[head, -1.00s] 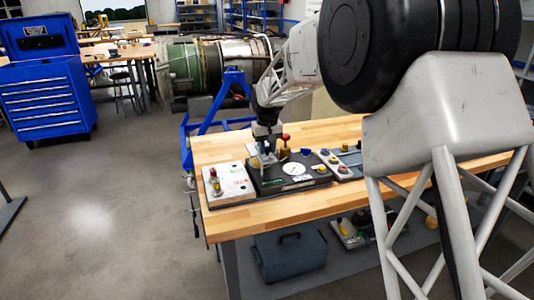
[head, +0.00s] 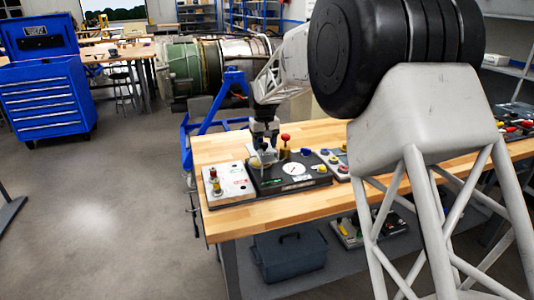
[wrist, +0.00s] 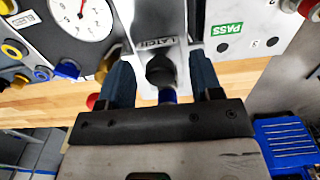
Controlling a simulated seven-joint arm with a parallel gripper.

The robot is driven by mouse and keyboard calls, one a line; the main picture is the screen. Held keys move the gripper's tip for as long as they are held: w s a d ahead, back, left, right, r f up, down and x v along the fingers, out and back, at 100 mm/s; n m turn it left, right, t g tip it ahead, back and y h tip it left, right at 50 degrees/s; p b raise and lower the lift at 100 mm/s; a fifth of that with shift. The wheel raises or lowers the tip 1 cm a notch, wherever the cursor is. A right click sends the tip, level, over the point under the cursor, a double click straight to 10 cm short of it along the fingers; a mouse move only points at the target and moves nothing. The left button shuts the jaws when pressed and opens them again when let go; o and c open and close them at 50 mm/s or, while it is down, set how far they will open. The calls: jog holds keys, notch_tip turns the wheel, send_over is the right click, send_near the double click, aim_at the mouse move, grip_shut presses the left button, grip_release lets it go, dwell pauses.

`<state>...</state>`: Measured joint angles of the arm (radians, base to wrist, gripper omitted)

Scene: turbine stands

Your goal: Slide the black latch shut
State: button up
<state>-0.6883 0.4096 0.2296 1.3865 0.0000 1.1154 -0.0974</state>
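The black latch knob (wrist: 160,71) sits on a pale plate marked LATCH (wrist: 152,42), seen in the wrist view. My gripper (wrist: 162,78) is open, with one dark blue finger on each side of the knob and gaps showing between. I cannot tell whether the fingertips reach down to the knob's height. In the head view my gripper (head: 264,154) points down over the left part of the dark panel (head: 308,184) on the wooden bench. The latch itself is too small and covered to make out there.
A round white gauge (wrist: 82,16) is beside the latch plate. A white panel with a green PASS label (wrist: 227,29) lies on the other side. A red-topped knob (head: 285,139) stands close behind my gripper. The bench front (head: 250,212) is clear.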

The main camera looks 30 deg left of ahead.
aim_at(266, 144)
jog(key=shift+o, duration=0.8)
jog(key=shift+r, duration=0.1)
jog(key=shift+r, duration=3.4)
jog(key=shift+d, duration=0.1)
jog(key=shift+d+r, duration=0.15)
jog(key=shift+d, duration=0.1)
jog(key=s+d+r+m, duration=0.25)
jog(key=s+d, duration=0.25)
jog(key=d, duration=0.8)
jog(key=s+d+r+m+t, duration=0.1)
jog(key=s+d+r, duration=0.35)
jog(key=d, duration=0.85)
jog(key=s+d+r+m, duration=0.1)
jog(key=s+d+r, duration=0.3)
jog(key=d, duration=0.9)
jog(key=s+d+f+m, duration=0.1)
jog(key=s+d+f, duration=0.2)
jog(key=s+d, duration=0.4)
jog(key=s+d+f+m+t, duration=0.1)
jog(key=s+d+f, duration=0.3)
jog(key=s, duration=0.9)
jog(key=s+d+f+m, duration=0.2)
jog(key=s+d+f, duration=0.2)
jog(key=s+d, duration=0.6)
jog(key=shift+s+d+m+t, duration=0.25)
jog(key=shift+s+m+t, duration=0.1)
jog(key=shift+s, duration=0.15)
